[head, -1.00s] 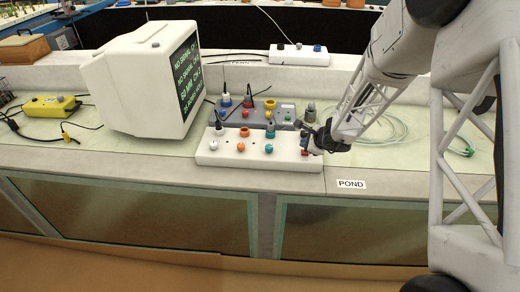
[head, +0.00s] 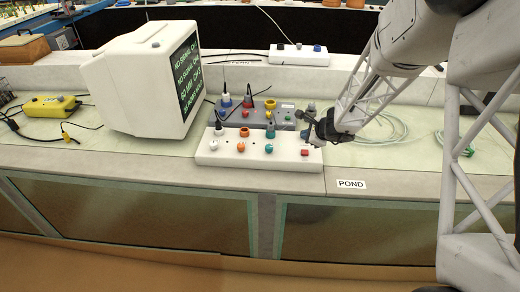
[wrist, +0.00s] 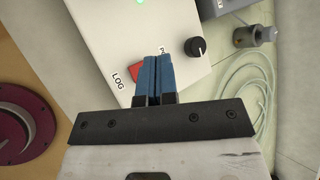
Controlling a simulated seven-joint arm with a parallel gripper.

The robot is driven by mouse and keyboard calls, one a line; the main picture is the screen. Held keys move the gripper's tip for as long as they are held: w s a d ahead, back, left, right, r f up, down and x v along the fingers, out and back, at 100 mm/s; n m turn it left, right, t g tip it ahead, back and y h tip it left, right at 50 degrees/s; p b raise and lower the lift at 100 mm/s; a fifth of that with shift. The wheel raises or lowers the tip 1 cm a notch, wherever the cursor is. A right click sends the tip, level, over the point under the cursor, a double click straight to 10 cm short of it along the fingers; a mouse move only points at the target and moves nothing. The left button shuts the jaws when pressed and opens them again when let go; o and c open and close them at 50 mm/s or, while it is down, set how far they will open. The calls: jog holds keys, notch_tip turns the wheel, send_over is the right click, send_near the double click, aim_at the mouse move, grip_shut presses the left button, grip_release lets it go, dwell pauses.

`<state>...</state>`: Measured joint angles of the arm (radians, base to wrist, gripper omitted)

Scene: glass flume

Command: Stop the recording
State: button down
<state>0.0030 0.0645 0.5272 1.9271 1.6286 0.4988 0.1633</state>
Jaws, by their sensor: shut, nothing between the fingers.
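A white control box (head: 236,152) sits on the counter and bears several coloured controls. A red switch (head: 305,152) is at its right end. In the wrist view the red switch (wrist: 136,72) is beside the word LOG, partly hidden by my fingers; its position cannot be told. My gripper (head: 311,117) is just above and behind that end of the box. In the wrist view its blue fingertips (wrist: 153,58) are together and empty, over the box next to the switch.
A grey box (head: 287,107) with plugs and knobs stands behind the white box. A black knob (wrist: 195,47) is right of my fingertips. Coiled pale tubing (head: 385,130) lies to the right. A yellow box (head: 50,106) is at the left. The POND label (head: 351,184) marks the front edge.

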jog(key=shift+r, duration=1.1)
jog(key=s+r+n+g, duration=0.1)
jog(key=s+r+n, duration=0.4)
jog(key=s+r, duration=0.45)
jog(key=s+r+n+g, duration=0.2)
jog(key=s+r+n, duration=0.4)
jog(key=s, duration=0.6)
jog(key=s+d+r+n+h, duration=0.1)
jog(key=s+d+n+h, duration=0.1)
jog(key=s, duration=0.6)
jog(key=s+d+r+n+h, duration=0.2)
jog(key=s+d+n, duration=0.1)
jog(key=s, duration=0.5)
jog(key=s+d+r+n+g+h, duration=0.1)
jog(key=s+d+r+n+h, duration=0.1)
jog(key=s, duration=0.6)
jog(key=shift+d, duration=0.8)
dwell(0.6)
